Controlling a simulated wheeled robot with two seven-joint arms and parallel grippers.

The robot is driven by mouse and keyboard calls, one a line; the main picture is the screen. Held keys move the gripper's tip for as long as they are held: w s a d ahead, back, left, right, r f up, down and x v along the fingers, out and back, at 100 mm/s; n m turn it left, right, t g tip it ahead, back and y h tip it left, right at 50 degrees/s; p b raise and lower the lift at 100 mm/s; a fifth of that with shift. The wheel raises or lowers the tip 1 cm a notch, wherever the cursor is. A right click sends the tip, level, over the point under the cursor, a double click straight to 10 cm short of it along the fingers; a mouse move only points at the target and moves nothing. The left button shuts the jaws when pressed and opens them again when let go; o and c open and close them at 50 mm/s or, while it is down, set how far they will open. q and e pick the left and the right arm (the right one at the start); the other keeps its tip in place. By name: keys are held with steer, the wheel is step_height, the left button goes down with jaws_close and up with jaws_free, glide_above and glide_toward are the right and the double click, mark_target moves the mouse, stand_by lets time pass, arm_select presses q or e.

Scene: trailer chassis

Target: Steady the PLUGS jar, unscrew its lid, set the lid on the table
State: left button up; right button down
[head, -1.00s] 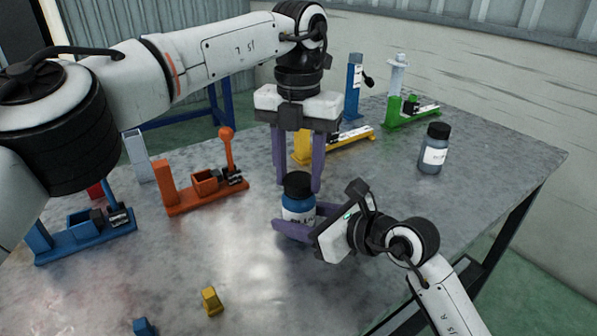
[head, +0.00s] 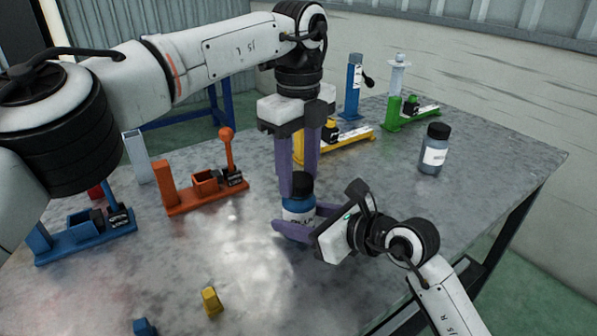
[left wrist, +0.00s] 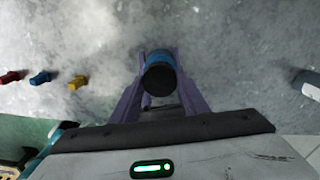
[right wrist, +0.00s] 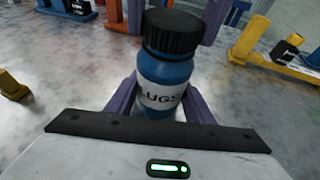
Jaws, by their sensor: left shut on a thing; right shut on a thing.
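The PLUGS jar (head: 297,214) stands upright on the table, blue with a white label and a black lid (head: 300,182). In the right wrist view, the jar (right wrist: 165,85) shows part of its label, reading "UGS", and the ribbed lid (right wrist: 172,32) sits on its top. My right gripper (head: 299,222) is shut on the jar's body from the side, low down. My left gripper (head: 299,186) points down from above, its purple fingers shut on the lid. In the left wrist view the lid (left wrist: 159,78) lies between these fingers. The lid's thread is hidden.
A grey jar with a black lid (head: 433,150) stands at the right. Orange (head: 205,188), blue (head: 85,232), yellow (head: 345,142) and green (head: 408,112) stands occupy the left and back. Small yellow (head: 211,301) and blue (head: 144,327) blocks lie at the front. The table's front middle is clear.

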mark_target(299, 179)
arm_select(q)
steer(key=shift+r, duration=0.2)
steer(key=shift+r, duration=0.9)
steer(key=shift+r, duration=2)
arm_select(e)
steer(key=c, duration=0.8)
jaws_free()
steer(key=shift+o, duration=0.2)
